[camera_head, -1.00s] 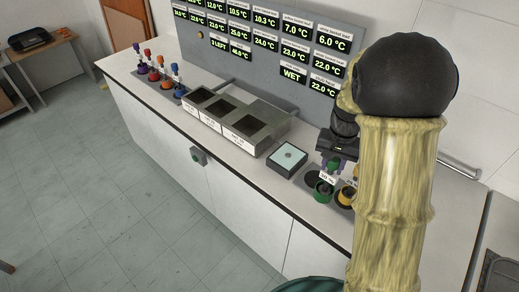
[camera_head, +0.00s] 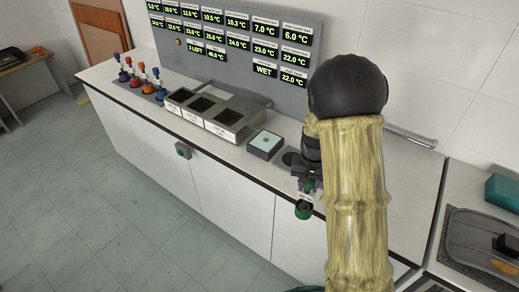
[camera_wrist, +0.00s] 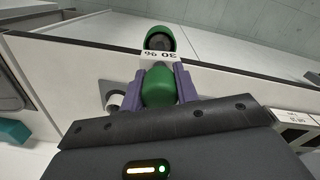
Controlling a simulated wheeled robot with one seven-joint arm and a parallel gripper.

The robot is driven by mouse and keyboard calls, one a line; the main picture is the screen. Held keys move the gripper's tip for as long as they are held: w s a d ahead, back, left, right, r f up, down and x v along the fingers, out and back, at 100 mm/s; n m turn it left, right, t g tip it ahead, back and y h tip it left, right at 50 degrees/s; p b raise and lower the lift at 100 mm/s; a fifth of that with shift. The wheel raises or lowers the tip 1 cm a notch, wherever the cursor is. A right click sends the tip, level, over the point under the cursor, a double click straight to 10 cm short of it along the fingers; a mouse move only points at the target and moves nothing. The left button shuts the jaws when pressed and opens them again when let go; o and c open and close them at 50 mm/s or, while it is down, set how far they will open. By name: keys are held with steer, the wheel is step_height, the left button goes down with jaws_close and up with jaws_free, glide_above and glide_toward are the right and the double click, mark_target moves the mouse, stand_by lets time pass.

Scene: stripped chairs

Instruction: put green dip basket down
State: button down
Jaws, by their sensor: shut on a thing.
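The green dip basket (camera_head: 303,209) hangs below my gripper (camera_head: 308,187) at the front edge of the counter, with a white tag on it. In the wrist view the green basket (camera_wrist: 159,86) sits between the purple fingers of my gripper (camera_wrist: 160,88), which are shut on its green handle. My arm hides part of the counter on the right.
A metal unit with three wells (camera_head: 218,114) stands on the counter (camera_head: 240,157). A box with a pale top (camera_head: 265,144) is to its right. Several coloured handled items stand at far left. A panel of temperature displays (camera_head: 235,42) is behind. A sink (camera_head: 485,247) is at right.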

step_height(320, 180, down, 19)
steer(key=s+n+b, duration=0.2)
steer(key=shift+a+n, duration=0.15)
steer(key=shift+n, duration=0.15)
